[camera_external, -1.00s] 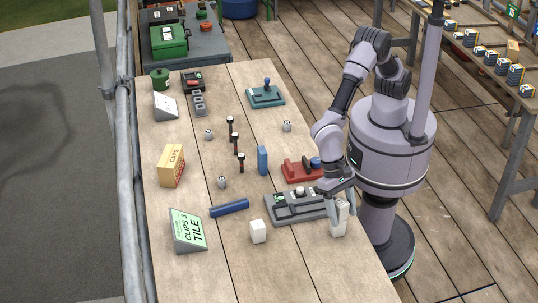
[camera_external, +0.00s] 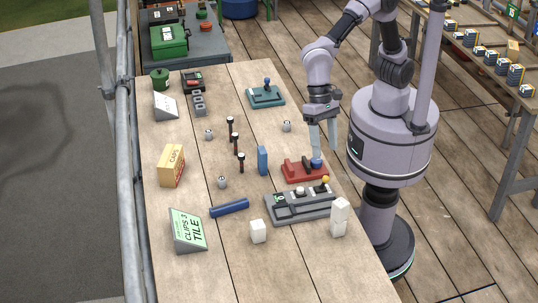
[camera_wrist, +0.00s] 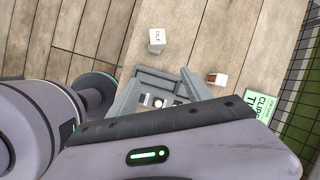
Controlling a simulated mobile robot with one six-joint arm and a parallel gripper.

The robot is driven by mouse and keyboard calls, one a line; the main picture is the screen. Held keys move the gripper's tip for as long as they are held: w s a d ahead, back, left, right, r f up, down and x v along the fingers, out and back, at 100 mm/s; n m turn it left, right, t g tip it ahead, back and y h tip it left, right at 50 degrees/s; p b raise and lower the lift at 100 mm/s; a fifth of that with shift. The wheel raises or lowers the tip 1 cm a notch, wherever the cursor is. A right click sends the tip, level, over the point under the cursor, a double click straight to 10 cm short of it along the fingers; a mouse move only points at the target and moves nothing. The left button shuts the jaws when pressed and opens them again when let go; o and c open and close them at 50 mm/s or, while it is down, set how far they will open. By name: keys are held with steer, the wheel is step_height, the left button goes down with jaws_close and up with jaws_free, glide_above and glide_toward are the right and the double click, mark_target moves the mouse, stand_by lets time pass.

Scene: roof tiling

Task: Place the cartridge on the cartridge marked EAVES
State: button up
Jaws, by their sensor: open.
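Two white cartridges stand stacked at the right of the table, an upper cartridge (camera_external: 341,207) on a lower cartridge (camera_external: 338,228). The upper one looks slightly offset or turned. In the wrist view the stack shows from above, with a label that seems to read TILE on the white cartridge (camera_wrist: 156,36). A third white cartridge (camera_external: 258,231) stands alone left of it; it also shows in the wrist view (camera_wrist: 218,79) with a reddish face. No EAVES marking is legible. My gripper (camera_external: 324,146) is open and empty, above the red device and apart from the cartridges.
A grey device with knobs (camera_external: 299,207) lies beside the stack. A red device (camera_external: 303,171) with a blue knob lies under my gripper. A blue bar (camera_external: 229,208), a blue upright block (camera_external: 262,160), a carton (camera_external: 172,166) and a green-and-grey sign (camera_external: 188,230) stand nearby. The front table area is clear.

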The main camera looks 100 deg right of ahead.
steer(key=s+d+r+n+t, duration=0.2)
steer(key=d+r, duration=0.4)
steer(key=d, duration=0.3)
steer(key=s+d+n+t+h, duration=0.1)
steer(key=s+d+n+t, duration=0.1)
steer(key=s+d, duration=0.4)
steer(key=s+d+n+t+h+b, duration=0.1)
steer(key=s+d+n+t, duration=0.1)
steer(key=s+d, duration=0.4)
steer(key=d+n, duration=0.1)
steer(key=d, duration=0.4)
steer(key=shift+s+d+f, duration=0.2)
steer(key=shift+s+d, duration=0.15)
steer(key=shift+s, duration=0.05)
